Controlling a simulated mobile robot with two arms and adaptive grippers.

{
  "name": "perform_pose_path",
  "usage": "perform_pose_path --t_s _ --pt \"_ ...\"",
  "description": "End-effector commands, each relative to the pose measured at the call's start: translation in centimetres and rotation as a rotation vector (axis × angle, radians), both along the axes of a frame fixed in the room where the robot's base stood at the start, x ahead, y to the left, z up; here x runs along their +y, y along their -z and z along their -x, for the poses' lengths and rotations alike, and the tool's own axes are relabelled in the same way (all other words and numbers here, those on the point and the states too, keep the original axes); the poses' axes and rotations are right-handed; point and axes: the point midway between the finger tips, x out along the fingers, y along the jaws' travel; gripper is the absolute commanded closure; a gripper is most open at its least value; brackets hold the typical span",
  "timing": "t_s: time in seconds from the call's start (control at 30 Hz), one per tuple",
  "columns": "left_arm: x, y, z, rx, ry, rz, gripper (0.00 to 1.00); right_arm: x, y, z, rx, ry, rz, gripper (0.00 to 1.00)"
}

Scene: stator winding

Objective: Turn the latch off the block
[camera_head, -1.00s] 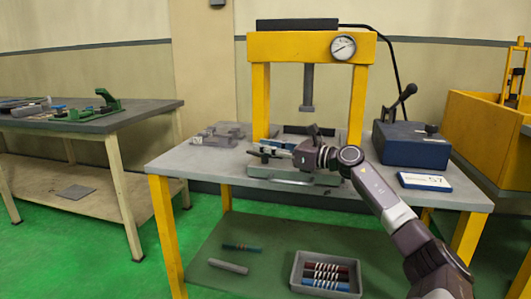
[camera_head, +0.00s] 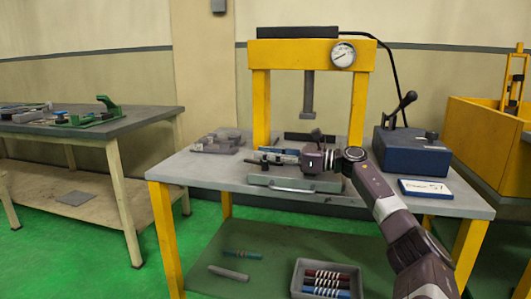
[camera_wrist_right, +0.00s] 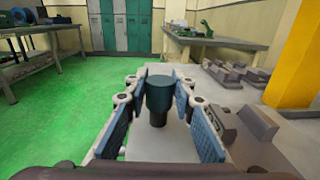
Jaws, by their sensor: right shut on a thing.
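My right gripper (camera_head: 268,157) reaches in from the right over the work table and points left, above the grey-green block fixture (camera_head: 290,184) under the press. In the right wrist view my right gripper (camera_wrist_right: 158,100) has its blue-padded fingers on either side of a dark teal round knob (camera_wrist_right: 159,92) on a darker stem, and is shut on it. I take this knob to be the latch's handle. The rest of the latch is hidden behind the gripper in the head view. Grey stepped metal blocks (camera_wrist_right: 260,130) stand beside the right finger. My left gripper is not in view.
The yellow press (camera_head: 260,105) stands over the table, its ram (camera_head: 307,95) above the fixture. A blue lever box (camera_head: 410,152) and a label plate (camera_head: 426,189) are at right. Grey metal parts (camera_head: 215,143) lie at left. A tray (camera_head: 297,275) is on the lower shelf.

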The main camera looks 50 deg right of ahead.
Motion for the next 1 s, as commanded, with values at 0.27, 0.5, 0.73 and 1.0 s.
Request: perform_pose_path --t_s 0.27,0.5,0.73,1.0 --pt "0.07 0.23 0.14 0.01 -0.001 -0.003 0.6 0.09 0.19 -0.03 0.001 -0.004 0.0 1.0" --pt "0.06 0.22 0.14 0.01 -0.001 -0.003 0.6 0.07 0.1 -0.03 0.0 -0.003 0.001 0.66" --pt "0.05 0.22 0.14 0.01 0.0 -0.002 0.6 0.02 -0.03 0.0 -0.002 -0.002 0.0 0.58" --pt "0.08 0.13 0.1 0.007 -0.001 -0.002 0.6 -0.24 0.07 0.52 0.0 -0.001 0.0 0.58"
